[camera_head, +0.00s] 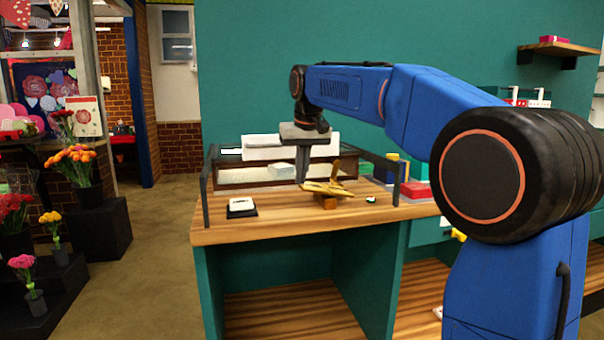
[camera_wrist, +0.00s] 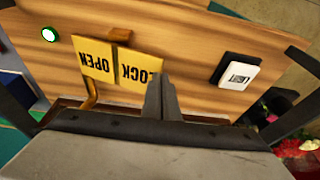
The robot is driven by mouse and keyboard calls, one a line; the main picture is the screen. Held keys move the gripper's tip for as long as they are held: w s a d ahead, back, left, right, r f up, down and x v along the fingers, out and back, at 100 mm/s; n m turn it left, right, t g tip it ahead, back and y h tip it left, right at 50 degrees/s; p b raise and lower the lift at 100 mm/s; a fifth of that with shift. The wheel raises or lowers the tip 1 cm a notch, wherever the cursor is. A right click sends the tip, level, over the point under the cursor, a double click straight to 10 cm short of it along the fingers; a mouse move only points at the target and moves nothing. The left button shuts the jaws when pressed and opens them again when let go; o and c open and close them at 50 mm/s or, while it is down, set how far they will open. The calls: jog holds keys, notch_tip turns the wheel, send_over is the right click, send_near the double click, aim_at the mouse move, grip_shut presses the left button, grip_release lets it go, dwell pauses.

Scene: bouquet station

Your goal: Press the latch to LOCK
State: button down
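A yellow rocker latch sits on the wooden counter, with a LOCK plate (camera_wrist: 136,66) and an OPEN plate (camera_wrist: 95,60). Both words appear upside down in the wrist view. In the head view the latch (camera_head: 328,188) rests over a small brown block, with a yellow upright piece behind it. My gripper (camera_head: 302,182) points down at the latch's left end. In the wrist view its fingers (camera_wrist: 160,78) are together, with nothing seen between them, and overlap the outer edge of the LOCK plate. I cannot tell whether they touch it.
A black-and-white device (camera_head: 241,207) lies on the counter at left. A small round white-and-green button (camera_head: 371,199) is right of the latch. Dark rails (camera_head: 205,190) flank the counter, and a white box (camera_head: 270,146) stands behind. The counter front is clear.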

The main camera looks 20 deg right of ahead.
jog(key=shift+a+f+h, duration=0.5)
jog(key=shift+f+h, duration=0.1)
jog(key=shift+h, duration=0.2)
jog(key=shift+a+f+n+h, duration=0.35)
jog(key=shift+f+h, duration=0.4)
jog(key=shift+h, duration=0.15)
jog(key=shift+f, duration=0.25)
jog(key=shift+a+f, duration=0.1)
jog(key=shift+f, duration=0.35)
jog(key=shift+r, duration=0.45)
jog(key=a+v, duration=0.1)
jog(key=v, duration=1.2)
jog(key=shift+w, duration=0.45)
